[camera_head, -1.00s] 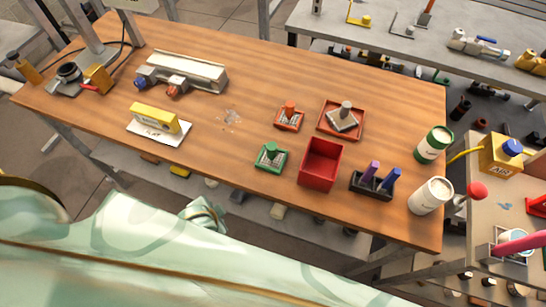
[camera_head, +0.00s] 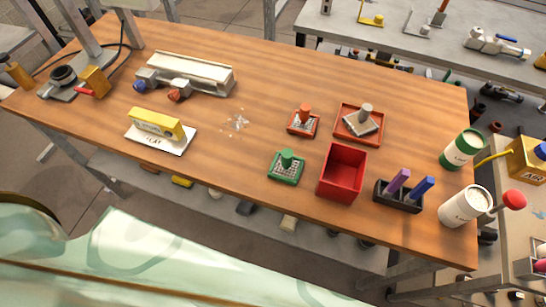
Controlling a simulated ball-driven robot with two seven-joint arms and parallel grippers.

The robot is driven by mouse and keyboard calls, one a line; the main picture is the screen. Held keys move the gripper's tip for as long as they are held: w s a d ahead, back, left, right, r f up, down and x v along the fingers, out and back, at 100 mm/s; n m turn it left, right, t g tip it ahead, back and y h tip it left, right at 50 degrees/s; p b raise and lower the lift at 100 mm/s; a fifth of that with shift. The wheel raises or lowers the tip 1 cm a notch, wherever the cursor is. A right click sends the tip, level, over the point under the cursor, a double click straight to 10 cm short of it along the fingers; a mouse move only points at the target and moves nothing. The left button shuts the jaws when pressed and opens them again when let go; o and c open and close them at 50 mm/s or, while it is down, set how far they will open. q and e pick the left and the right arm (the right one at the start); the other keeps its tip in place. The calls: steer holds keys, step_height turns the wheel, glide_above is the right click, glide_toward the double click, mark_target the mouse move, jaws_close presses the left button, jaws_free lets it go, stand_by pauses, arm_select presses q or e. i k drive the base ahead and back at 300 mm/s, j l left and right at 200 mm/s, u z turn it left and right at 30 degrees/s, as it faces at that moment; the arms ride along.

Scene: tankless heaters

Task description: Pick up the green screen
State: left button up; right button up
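The green screen (camera_head: 286,167) is a small square green frame with a pale mesh and an upright green knob. It lies flat on the wooden table (camera_head: 225,160) near the front edge, just left of an open red box (camera_head: 343,172). Nothing touches it from above. Neither of my grippers shows in the head view. Only pale green parts of my own body fill the bottom of the picture.
An orange-red screen (camera_head: 303,120) and a red tray with a knobbed grey piece (camera_head: 359,121) lie behind. A dark holder (camera_head: 398,197) with purple and blue handles stands right. The table middle is mostly clear.

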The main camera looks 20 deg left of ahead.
mark_target(287, 155)
steer(key=j, duration=0.5)
steer(key=k+j+z, duration=0.35)
steer(key=k+z, duration=0.2)
steer(key=i+l, duration=0.3)
steer(key=i, duration=0.1)
